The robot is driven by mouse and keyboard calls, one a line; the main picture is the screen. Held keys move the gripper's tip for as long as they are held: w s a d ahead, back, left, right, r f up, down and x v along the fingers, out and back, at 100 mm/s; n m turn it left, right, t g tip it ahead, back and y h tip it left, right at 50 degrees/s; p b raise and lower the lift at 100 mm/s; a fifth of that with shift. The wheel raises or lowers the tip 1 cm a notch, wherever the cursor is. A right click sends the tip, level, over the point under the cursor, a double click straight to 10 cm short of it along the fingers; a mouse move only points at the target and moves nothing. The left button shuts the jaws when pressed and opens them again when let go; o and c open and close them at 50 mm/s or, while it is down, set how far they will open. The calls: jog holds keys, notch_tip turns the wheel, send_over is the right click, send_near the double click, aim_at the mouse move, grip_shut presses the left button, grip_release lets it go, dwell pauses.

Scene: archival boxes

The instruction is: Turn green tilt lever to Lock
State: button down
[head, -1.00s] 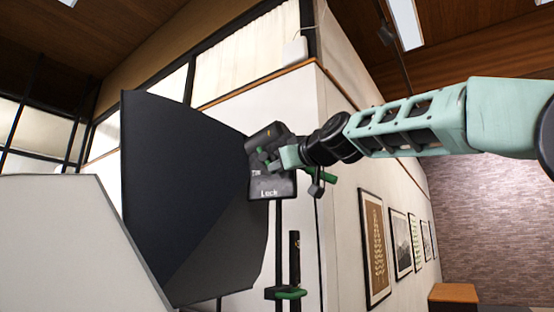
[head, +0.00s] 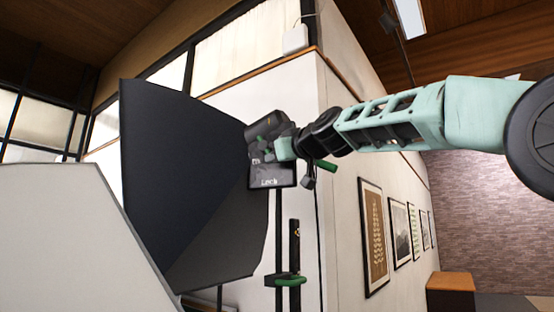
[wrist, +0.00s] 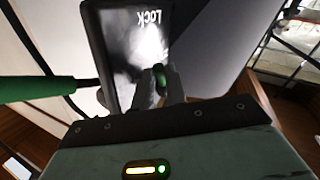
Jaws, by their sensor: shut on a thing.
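The small green tilt lever (wrist: 161,84) stands in front of that plate in the wrist view. My gripper (wrist: 160,88) is shut on the lever, its fingers on either side. In the head view my gripper (head: 282,148) is against the head's right side and hides most of the lever. Its exact angle is hard to tell.
A green handle (wrist: 38,88) sticks out beside my gripper at left in the wrist view. The large dark panel (head: 185,180) is left of the head. A green-knobbed clamp (head: 287,280) is lower on the stand. A white wall (head: 340,200) stands close behind.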

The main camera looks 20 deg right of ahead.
jog(key=f+m+t+b, duration=0.1)
jog(key=b, duration=0.4)
jog(key=w+a+f+m+t+b, duration=0.1)
jog(key=t+b, duration=0.1)
jog(key=b, duration=0.4)
jog(key=shift+w+a+f+m+t+b, duration=0.1)
jog(key=shift+w+a+m+t+b, duration=0.15)
jog(key=shift+m+t+b, duration=0.7)
jog(key=shift+w+a+t+b, duration=0.15)
jog(key=shift+t+b, duration=0.2)
jog(key=shift+b, duration=0.7)
jog(key=shift+r+m, duration=0.2)
jog(key=shift+m, duration=0.05)
jog(key=c, duration=1.7)
grip_release()
